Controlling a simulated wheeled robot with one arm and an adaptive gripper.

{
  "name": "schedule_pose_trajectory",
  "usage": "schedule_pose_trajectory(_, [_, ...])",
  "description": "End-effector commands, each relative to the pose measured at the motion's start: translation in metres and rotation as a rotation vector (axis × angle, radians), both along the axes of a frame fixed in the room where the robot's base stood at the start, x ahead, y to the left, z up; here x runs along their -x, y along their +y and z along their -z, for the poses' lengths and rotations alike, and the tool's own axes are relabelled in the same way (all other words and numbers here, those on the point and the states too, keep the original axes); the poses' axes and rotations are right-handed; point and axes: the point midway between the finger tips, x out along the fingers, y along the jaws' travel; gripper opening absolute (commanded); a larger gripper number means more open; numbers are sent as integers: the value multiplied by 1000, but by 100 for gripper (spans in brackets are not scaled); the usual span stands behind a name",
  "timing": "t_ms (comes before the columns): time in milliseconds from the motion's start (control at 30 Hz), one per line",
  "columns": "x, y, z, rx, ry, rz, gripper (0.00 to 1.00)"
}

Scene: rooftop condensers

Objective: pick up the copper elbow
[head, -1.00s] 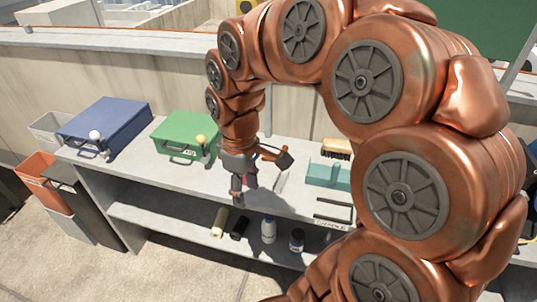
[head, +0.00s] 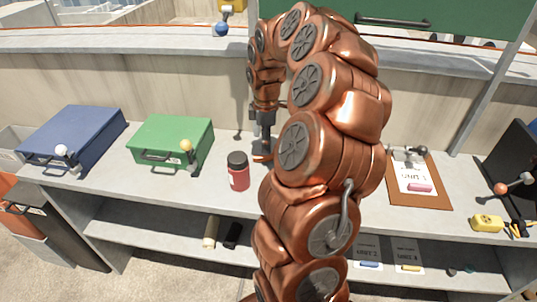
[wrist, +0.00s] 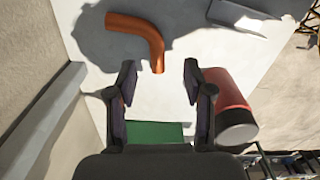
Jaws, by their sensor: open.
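The copper elbow (wrist: 140,30) lies on the pale bench top in the wrist view. It is an orange bent tube, and its lower end comes down close to the gap between my fingertips. My gripper (wrist: 158,78) is open, with a finger on each side of that gap and nothing between them. In the head view my gripper (head: 264,143) points down at the bench, beside the red jar. A small orange piece (head: 262,158) shows just under it, probably the elbow, mostly hidden by my arm.
A red jar with a dark lid (head: 238,171) stands close left of my gripper; in the wrist view it (wrist: 229,88) is just beside the right finger. The green case (head: 172,143) and blue case (head: 75,137) are farther left. A clipboard (head: 418,190) lies right.

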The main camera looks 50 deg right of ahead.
Motion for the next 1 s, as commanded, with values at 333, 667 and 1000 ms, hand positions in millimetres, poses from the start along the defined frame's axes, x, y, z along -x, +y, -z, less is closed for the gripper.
schedule_pose_trajectory(333, [0, -2, 27, -5, 6, 1, 51])
schedule_pose_trajectory(667, [-1, -6, 62, -2, 1, 4, 51])
schedule_pose_trajectory(1000, [-1, -6, 62, -1, 0, 4, 36])
